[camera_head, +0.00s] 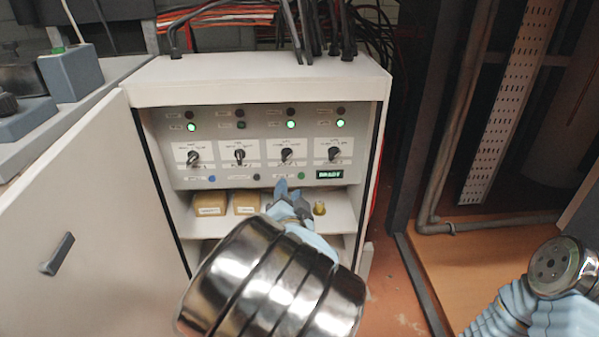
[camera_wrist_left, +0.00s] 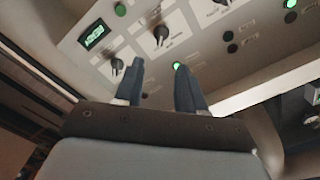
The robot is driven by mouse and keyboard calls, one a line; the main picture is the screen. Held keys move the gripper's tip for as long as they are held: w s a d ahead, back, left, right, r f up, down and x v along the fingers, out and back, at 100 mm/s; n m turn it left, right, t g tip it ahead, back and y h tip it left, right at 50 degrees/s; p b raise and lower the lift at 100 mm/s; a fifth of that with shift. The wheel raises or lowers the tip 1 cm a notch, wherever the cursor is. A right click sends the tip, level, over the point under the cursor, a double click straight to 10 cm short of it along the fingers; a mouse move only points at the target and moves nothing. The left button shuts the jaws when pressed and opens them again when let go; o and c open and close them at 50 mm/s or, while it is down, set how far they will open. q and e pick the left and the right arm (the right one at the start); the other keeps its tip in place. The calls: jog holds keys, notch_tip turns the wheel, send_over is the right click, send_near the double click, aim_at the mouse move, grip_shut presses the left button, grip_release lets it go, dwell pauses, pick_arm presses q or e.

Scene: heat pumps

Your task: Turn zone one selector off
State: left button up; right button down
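An open cabinet's control panel (camera_head: 263,140) carries a row of several black selector knobs in the head view. Their labels are too small to read, so I cannot confirm which is zone one. Above the leftmost selector (camera_head: 194,157) a green lamp (camera_head: 191,127) is lit. The second selector (camera_head: 240,154) has a dark lamp; the third (camera_head: 287,154) and rightmost (camera_head: 334,153) have lit lamps. My left gripper (camera_head: 289,192) is below the third selector, apart from the knobs. In the left wrist view its fingers (camera_wrist_left: 159,84) are open and empty. My right gripper is out of view.
The open cabinet door (camera_head: 75,225) stands at left. A shelf (camera_head: 335,205) with small boxes (camera_head: 210,203) lies below the panel. Cables hang above the cabinet (camera_head: 255,80). A pipe (camera_head: 450,130) and perforated rail (camera_head: 510,100) stand at right.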

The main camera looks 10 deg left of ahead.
aim_at(288, 157)
pick_arm(q)
jog(key=x, duration=0.9)
jog(key=b+x, duration=0.1)
jog(key=x, duration=0.3)
jog(key=shift+w+r, duration=0.3)
jog(key=shift+w, duration=0.05)
grip_shut()
